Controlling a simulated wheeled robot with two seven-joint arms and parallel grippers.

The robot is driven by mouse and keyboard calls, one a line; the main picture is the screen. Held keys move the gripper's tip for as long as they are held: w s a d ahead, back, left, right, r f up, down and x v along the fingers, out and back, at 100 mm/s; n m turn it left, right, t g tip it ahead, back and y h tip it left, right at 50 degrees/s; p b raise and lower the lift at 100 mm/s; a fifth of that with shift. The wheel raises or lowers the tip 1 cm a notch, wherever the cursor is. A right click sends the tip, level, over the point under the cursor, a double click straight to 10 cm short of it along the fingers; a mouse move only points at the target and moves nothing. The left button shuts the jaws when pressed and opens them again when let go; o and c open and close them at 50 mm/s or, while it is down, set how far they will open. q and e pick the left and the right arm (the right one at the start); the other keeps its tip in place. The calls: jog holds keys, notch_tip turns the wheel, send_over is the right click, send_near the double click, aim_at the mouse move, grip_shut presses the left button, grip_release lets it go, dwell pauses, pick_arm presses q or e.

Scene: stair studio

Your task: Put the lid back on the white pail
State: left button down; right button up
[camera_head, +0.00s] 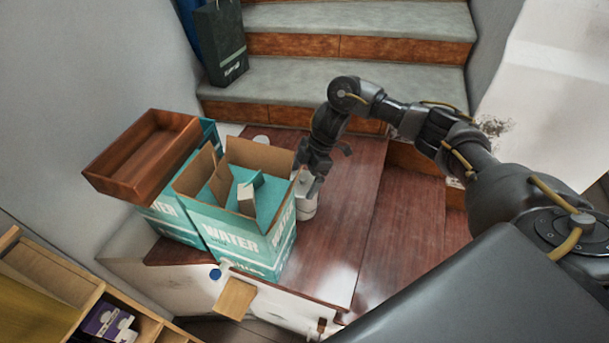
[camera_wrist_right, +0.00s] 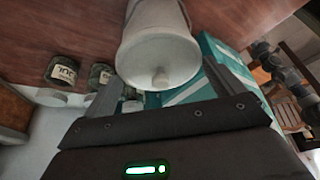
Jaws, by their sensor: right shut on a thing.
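The white pail (camera_head: 307,209) stands on the dark red wooden landing, just right of the teal water box. My right gripper (camera_head: 310,182) points down over the pail's top and is shut on the white lid. In the right wrist view the round lid (camera_wrist_right: 145,60) faces the camera with its small knob (camera_wrist_right: 160,78), and the pail's side (camera_wrist_right: 155,14) shows beyond it. The lid is at the pail's mouth and lines up closely with it. I cannot tell whether it is fully seated. The fingers hide part of the rim. My left gripper is out of view.
The open teal water box (camera_head: 240,245) stands close left of the pail; a brown wooden tray (camera_head: 130,165) rests beside it. Labelled jars (camera_wrist_right: 62,70) show in the wrist view. Stairs (camera_head: 350,80) rise behind. The landing right of the pail is clear.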

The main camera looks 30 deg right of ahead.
jog(key=shift+p, duration=0.6)
dwell(1.0)
jog(key=shift+f+p, duration=0.2)
jog(key=shift+p, duration=0.2)
dwell(1.2)
jog(key=o, duration=0.7)
jog(key=shift+r+p, duration=3.55)
